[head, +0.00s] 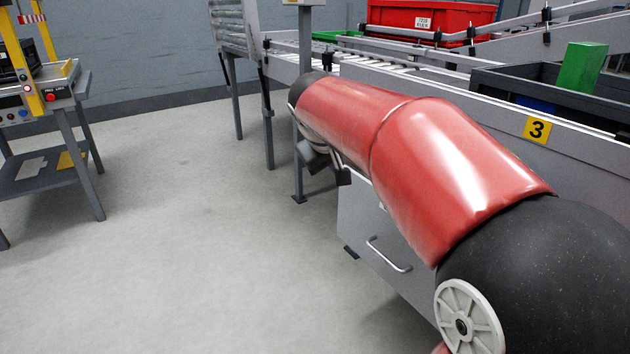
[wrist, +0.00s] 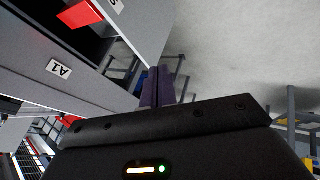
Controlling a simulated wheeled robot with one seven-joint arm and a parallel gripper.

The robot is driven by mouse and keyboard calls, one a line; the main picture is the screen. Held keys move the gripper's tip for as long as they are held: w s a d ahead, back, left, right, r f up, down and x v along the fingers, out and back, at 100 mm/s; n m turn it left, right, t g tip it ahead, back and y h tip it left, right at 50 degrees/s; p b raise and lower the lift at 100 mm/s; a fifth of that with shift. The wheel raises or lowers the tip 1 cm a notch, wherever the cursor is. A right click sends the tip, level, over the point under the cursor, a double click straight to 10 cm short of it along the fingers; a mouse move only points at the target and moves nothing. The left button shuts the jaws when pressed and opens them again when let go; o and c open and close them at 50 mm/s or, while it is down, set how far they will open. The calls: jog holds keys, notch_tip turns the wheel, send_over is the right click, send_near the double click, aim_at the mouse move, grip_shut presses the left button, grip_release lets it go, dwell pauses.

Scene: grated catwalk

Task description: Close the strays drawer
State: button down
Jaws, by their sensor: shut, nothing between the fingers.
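In the wrist view, my gripper (wrist: 158,88) has its two dark fingers together, with nothing between them. The fingertips are close to the lower edge of a pale grey panel (wrist: 145,25) carrying a partly cut-off label; I cannot tell whether they touch it. A dark gap with a red item (wrist: 80,14) lies beside this panel, so it looks like an open drawer. Whether it is the strays drawer cannot be read. In the head view, a grey front with a bar handle (head: 388,256) shows below my arm, which hides much of that unit and my fingers.
In the head view, a conveyor with a yellow 3 sign (head: 537,129), a red crate (head: 430,14) and a green block (head: 582,67) are at right. A workbench (head: 45,85) stands left. The floor between is clear.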

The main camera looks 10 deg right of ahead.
aim_at(363, 181)
jog(key=shift+w+d+f+b, duration=0.2)
jog(key=shift+w+d+f, duration=0.8)
jog(key=shift+d+f, duration=0.25)
jog(key=shift+w+d+f+b, duration=0.25)
jog(key=shift+w+d+f, duration=0.85)
jog(key=shift+f, duration=0.2)
jog(key=shift+w+d+f+b, duration=0.2)
jog(key=shift+w+d+f, duration=0.75)
jog(key=shift+d+f, duration=0.3)
jog(key=shift+d, duration=0.1)
jog(key=shift+w+d+r+p, duration=0.1)
jog(key=shift+w+d+p, duration=0.1)
jog(key=shift+d+p, duration=0.25)
jog(key=w+d+p, duration=0.4)
jog(key=d+p, duration=0.2)
jog(key=d, duration=0.5)
jog(key=w+d+p, duration=0.4)
jog(key=d+p, duration=0.2)
jog(key=d, duration=0.5)
jog(key=shift+d, duration=0.25)
